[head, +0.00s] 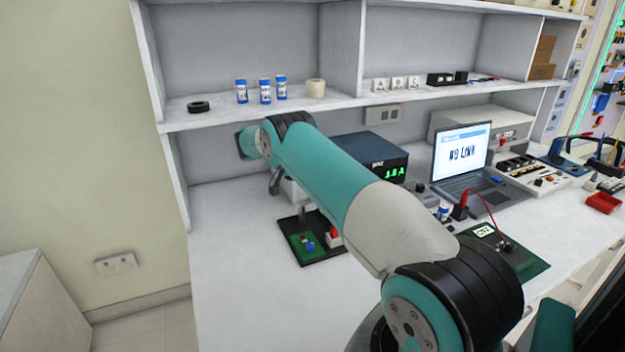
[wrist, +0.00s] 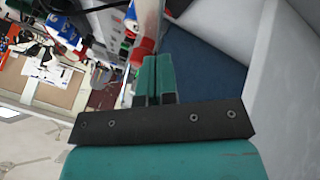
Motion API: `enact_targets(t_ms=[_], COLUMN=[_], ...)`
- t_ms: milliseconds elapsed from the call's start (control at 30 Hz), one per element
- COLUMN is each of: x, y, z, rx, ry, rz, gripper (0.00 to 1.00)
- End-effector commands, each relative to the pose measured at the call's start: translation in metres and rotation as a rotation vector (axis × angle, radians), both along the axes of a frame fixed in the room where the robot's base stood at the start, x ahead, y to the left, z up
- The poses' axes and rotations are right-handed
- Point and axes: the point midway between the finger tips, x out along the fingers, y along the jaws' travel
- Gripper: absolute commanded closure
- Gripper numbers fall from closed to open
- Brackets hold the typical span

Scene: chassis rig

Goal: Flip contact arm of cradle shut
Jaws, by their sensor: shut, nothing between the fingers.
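The cradle (head: 312,252) is a black base on the bench with a green board (head: 297,243) on it, left of centre in the head view. A red part (head: 335,235) shows at its right side, and my arm covers what is above it. I cannot tell the contact arm's angle. In the wrist view my gripper (wrist: 152,62) is shut and empty, its teal fingers together. A red piece (wrist: 142,47) and a pale metal bar (wrist: 150,22) lie just beyond the fingertips. I cannot tell whether they touch. In the head view my fingers are hidden.
A dark power supply (head: 375,155) with a green readout stands behind my arm. A laptop (head: 465,160) reading "NO LINK" and a dark green board (head: 505,250) with a red lead are to the right. The bench left of the cradle is clear. A shelf (head: 340,98) runs above.

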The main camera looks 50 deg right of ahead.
Motion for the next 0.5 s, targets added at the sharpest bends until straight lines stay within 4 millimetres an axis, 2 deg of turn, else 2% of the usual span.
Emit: enact_targets(t_ms=[500], x=[0.001], y=[0.015], z=[-0.001], rx=[0.0], ry=[0.001], rz=[0.003], gripper=[1.0])
